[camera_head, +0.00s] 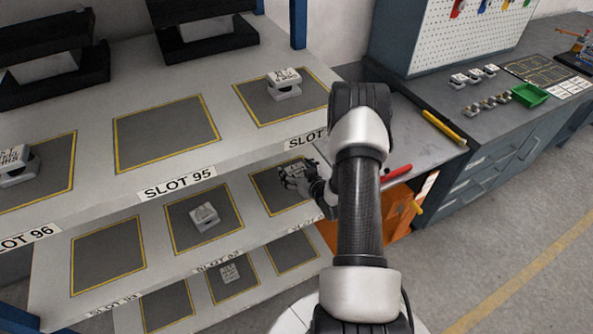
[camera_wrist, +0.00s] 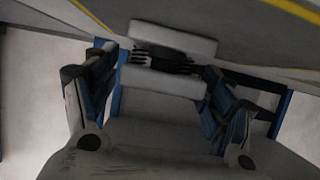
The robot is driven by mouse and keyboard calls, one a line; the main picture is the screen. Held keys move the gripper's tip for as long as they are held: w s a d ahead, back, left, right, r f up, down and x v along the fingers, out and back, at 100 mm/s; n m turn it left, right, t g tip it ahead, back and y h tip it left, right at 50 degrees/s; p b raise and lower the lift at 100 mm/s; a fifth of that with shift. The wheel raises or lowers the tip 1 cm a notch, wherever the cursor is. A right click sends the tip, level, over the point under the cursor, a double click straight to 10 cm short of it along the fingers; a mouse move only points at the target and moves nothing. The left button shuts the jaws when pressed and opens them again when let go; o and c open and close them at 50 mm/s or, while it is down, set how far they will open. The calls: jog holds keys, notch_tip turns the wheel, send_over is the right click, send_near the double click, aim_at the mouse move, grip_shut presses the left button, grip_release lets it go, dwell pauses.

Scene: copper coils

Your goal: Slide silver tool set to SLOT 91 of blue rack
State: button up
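My gripper (camera_head: 300,174) is at the right-hand mat of the blue rack's middle shelf, near the front. In the wrist view my gripper (camera_wrist: 167,75) has its two dark fingers on either side of a pale block with a dark, ridged waist, which I take as the silver tool set (camera_wrist: 172,40). The fingers meet its sides with no clear gap. Only a little of it shows in the head view, beside the fingers. Whether it rests on the mat cannot be told. The blue rack (camera_head: 298,22) has labelled slots; I see no readable SLOT 91 label.
Similar pale blocks stand on the top shelf (camera_head: 284,84), middle shelf (camera_head: 204,217) and lower shelf (camera_head: 229,272). The SLOT 95 mat (camera_head: 165,133) and the middle shelf's left mat (camera_head: 108,256) are empty.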

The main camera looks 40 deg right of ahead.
jog(key=c, duration=1.2)
jog(key=shift+c, duration=0.2)
